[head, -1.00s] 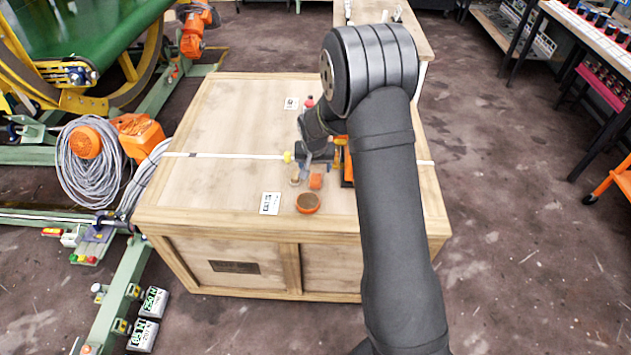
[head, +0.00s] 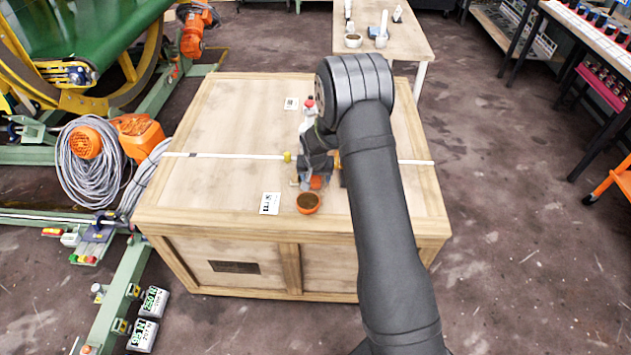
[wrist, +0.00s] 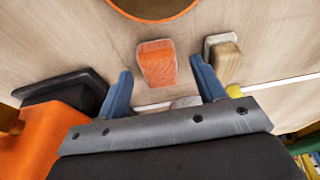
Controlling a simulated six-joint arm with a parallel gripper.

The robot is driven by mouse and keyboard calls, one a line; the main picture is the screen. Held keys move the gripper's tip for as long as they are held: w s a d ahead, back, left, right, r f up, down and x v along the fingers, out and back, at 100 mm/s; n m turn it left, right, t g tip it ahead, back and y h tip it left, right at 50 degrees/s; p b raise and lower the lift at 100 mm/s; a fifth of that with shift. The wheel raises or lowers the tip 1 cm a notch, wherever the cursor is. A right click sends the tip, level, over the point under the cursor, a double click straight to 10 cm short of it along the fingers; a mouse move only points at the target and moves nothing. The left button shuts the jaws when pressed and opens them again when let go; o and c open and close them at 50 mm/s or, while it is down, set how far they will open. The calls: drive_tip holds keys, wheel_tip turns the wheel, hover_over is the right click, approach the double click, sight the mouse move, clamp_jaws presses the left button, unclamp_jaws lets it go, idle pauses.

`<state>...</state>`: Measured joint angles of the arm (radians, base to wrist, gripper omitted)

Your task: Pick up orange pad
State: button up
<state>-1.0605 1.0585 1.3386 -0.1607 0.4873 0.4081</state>
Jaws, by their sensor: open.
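In the head view the orange pad (head: 316,183) shows partly below my gripper. My gripper (wrist: 160,78) is open, with two blue fingers spread and nothing between them. The right finger is close to a beige wooden block on a grey base (wrist: 226,60). In the head view my arm hides part of the crate top and some objects.
A round orange-rimmed bowl (head: 307,203) sits just in front of the pad. An orange object with a black part (wrist: 62,100) stands left in the wrist view. A white strap (head: 225,155) crosses the wooden crate (head: 220,110). A white label (head: 270,203) lies left of the bowl.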

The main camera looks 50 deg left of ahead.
sight(315, 179)
drive_tip(key=shift+c, duration=0.2)
drive_tip(key=c, duration=1)
drive_tip(key=shift+r, duration=0.1)
wheel_tip(315, 179, up, 10)
drive_tip(key=shift+f, duration=0.1)
drive_tip(key=shift+c, duration=0.2)
